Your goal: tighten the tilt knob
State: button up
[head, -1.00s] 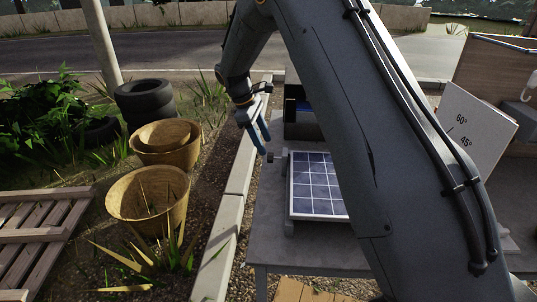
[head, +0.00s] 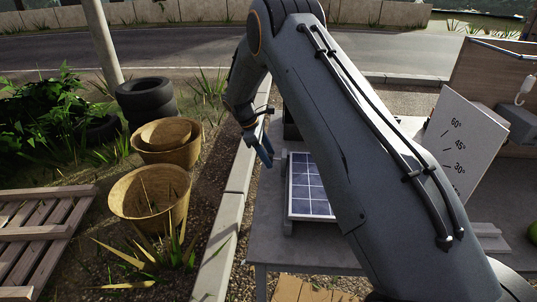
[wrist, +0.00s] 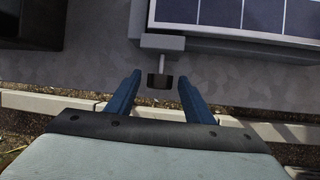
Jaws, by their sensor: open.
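The tilt knob (wrist: 160,80) is a small dark knob on a short light shaft, seen in the wrist view. It sticks out from a grey bracket (wrist: 150,43) at the edge of the solar panel (wrist: 235,18). My gripper (wrist: 160,82) is open, with one blue finger on each side of the knob and visible gaps between. I cannot tell whether the fingers are level with the knob in height. In the head view the panel (head: 309,185) lies on the grey table, partly hidden by my arm. My gripper (head: 266,155) is at its left edge, and the knob is hidden there.
A white angle board (head: 462,140) marked with degrees stands at the right of the grey table (head: 262,225). A dark box (wrist: 30,22) is at the wrist view's upper left. Baskets (head: 150,195) stand on the ground at left, beyond a curb.

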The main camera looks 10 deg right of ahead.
jog(key=c, duration=1)
jog(key=shift+c, duration=0.2)
